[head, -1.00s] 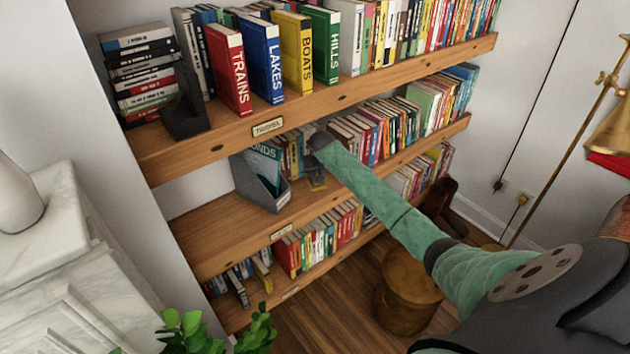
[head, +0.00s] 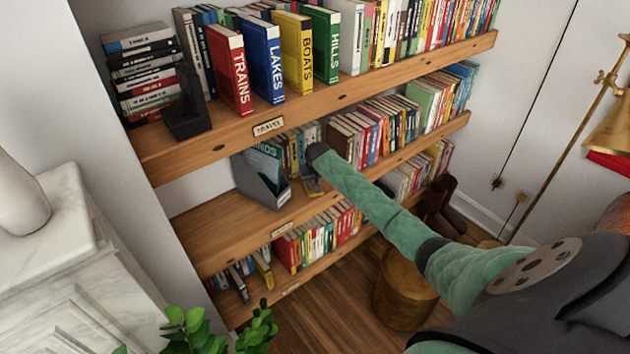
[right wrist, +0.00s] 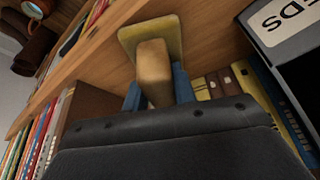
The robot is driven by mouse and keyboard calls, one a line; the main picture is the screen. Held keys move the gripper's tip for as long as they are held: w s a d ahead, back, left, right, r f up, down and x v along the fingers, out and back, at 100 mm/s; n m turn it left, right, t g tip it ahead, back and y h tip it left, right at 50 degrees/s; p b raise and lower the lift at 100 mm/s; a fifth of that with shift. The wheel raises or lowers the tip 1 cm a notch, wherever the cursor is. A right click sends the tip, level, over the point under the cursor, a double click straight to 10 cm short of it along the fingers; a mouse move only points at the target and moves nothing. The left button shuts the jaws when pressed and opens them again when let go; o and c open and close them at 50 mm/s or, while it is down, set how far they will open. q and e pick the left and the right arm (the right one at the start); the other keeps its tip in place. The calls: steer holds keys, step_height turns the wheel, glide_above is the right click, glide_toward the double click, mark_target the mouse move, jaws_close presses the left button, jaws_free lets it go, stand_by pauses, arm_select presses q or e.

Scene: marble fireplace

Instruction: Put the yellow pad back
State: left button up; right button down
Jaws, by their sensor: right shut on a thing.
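The yellow pad (right wrist: 150,36) is a flat yellow plate with a tan block-like grip (right wrist: 154,72) in the right wrist view. My right gripper (right wrist: 157,88) is shut on that grip, one blue finger on each side. The pad is in front of the wooden shelf board; I cannot tell whether it touches it. In the head view my right gripper (head: 312,184) is small and partly hidden by my wrist, at the middle shelf (head: 215,225), just right of the grey file holder (head: 262,190). My left gripper is not in view.
Books fill the middle shelf behind and right of my right gripper. The top shelf (head: 225,145) overhangs it. Left of the file holder the middle shelf is bare. A round wooden stool (head: 403,295) stands below my arm; a brass lamp (head: 610,125) is at the right.

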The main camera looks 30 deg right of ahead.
steer(key=shift+f, duration=0.1)
steer(key=c, duration=1.1)
jaws_free()
